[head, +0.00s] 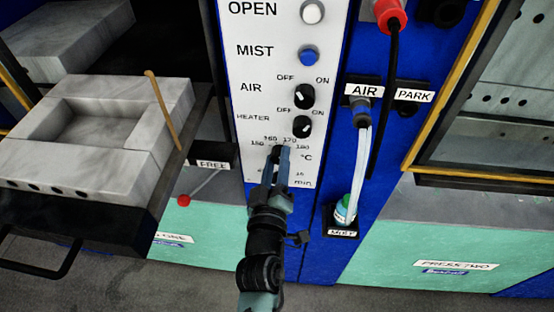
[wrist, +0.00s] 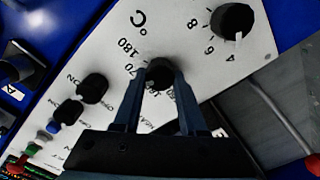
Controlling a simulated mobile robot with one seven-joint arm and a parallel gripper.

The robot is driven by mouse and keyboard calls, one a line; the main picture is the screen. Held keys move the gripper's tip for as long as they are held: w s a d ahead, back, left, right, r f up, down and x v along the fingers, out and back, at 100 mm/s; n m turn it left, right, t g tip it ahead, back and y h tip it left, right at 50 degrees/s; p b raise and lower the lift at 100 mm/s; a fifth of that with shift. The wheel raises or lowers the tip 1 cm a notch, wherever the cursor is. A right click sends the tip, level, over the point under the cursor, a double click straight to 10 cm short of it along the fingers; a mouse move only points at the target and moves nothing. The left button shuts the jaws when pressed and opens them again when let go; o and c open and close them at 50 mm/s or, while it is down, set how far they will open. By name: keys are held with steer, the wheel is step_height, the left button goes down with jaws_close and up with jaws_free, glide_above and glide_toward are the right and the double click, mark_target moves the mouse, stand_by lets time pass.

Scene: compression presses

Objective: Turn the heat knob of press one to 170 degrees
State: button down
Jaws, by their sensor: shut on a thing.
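The heat knob (wrist: 160,72) is a round black knob on the white control panel (head: 243,90). Marks of 150, 160, 170 and 180 arc above it in the head view. My gripper (wrist: 158,76) is shut on the knob, one finger on each side, in the wrist view. I cannot tell which mark the knob's pointer faces.
On the panel are the heater switch (head: 303,126), the air switch (head: 304,95) and a blue mist button (head: 308,55). A minute knob (wrist: 232,21) sits beside the heat knob. A hose (head: 363,160) hangs to the right. A red-tipped lever (head: 184,200) is at left.

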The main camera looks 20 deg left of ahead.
steer(key=shift+c, duration=2.3)
jaws_free()
steer(key=shift+s+d+f, duration=0.1)
steer(key=shift+s+d, duration=0.05)
steer(key=shift+s, duration=0.35)
steer(key=b+v, duration=0.3)
steer(key=v, duration=0.9)
steer(key=shift+r, duration=0.2)
